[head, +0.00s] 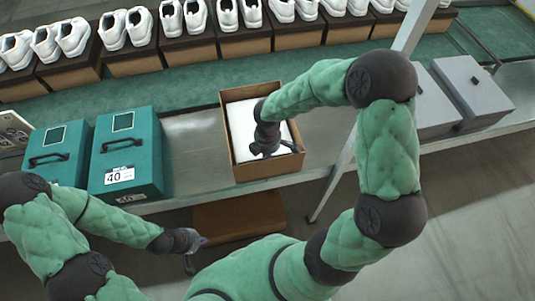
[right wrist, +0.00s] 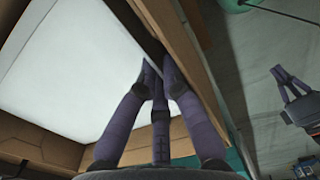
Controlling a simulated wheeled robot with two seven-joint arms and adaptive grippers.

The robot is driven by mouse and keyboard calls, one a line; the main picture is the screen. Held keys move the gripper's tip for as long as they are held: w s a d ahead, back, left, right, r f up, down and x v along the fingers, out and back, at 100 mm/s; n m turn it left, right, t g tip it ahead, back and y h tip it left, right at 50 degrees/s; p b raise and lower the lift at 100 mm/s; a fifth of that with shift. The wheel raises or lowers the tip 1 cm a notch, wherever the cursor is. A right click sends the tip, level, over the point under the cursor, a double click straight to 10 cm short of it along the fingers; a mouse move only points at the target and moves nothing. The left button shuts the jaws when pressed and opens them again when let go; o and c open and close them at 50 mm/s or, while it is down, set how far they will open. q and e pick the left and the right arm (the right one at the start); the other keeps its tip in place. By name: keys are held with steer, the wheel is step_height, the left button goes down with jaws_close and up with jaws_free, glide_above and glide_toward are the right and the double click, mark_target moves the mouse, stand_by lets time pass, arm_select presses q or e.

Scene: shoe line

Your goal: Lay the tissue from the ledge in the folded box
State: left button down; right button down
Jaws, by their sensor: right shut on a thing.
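The folded box (head: 229,131) is an open brown carton on the grey table. The white tissue (head: 245,122) lies inside it as a flat sheet and covers most of the floor. My right gripper (head: 277,149) is inside the box near its front right side. In the right wrist view its fingers (right wrist: 157,80) are closed together on the tissue (right wrist: 70,65) at its edge, beside the cardboard wall (right wrist: 200,75). The fingers hide part of that edge. My left gripper (head: 197,250) is empty, fingers apart, below the table's front edge.
Two teal boxes (head: 126,150) with handles stand left of the carton. White shoes on brown boxes (head: 235,43) line the back. A brown surface (head: 238,215) lies below the table front.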

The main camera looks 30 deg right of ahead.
steer(key=shift+s+f+b, duration=0.1)
steer(key=shift+f+b, duration=1.45)
steer(key=shift+f, duration=1)
steer(key=c, duration=1.3)
jaws_free()
step_height(320, 180, up, 12)
steer(key=shift+r, duration=0.1)
